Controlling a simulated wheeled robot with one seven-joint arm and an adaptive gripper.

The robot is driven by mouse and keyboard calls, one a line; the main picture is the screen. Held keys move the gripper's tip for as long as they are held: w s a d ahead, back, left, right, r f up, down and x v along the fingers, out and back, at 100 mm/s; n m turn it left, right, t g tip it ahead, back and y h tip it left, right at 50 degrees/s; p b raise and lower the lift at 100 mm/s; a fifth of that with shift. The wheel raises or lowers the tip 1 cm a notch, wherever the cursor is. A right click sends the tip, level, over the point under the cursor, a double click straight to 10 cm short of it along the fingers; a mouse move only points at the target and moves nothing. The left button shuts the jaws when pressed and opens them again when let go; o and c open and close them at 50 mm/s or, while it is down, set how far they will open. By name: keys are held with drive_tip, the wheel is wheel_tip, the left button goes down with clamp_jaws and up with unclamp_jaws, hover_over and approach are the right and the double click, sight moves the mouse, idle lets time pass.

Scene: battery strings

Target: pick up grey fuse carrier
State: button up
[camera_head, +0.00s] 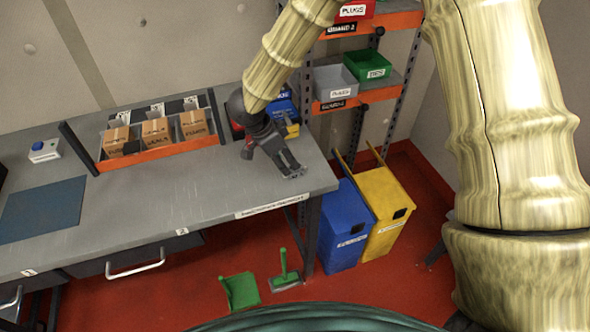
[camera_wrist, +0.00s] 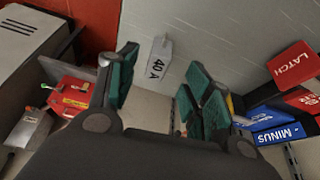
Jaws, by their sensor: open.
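A small light-grey block marked "40 A", which looks like the grey fuse carrier (camera_wrist: 157,57), shows in the wrist view on the grey surface, beyond and between my fingertips. It stands apart from the fingers. My gripper (camera_wrist: 161,76) is open, its green-padded fingers spread to the left and right, with nothing between the pads. In the head view my gripper (camera_head: 291,170) is low over the right end of the workbench (camera_head: 130,213). I cannot make out the fuse carrier there.
In the wrist view a red item (camera_wrist: 72,95) with a yellow label lies left, and blue and red bins, including a "MINUS" bin (camera_wrist: 280,134), stand right. In the head view an orange-fronted rack (camera_head: 160,152) holds cardboard boxes. The bench's middle is clear.

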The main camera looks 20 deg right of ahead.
drive_tip(key=shift+d+f+p, duration=0.25)
drive_tip(key=shift+d+p, duration=0.05)
drive_tip(key=shift+p+x, duration=0.6)
drive_tip(key=shift+x, duration=1.5)
clamp_jaws()
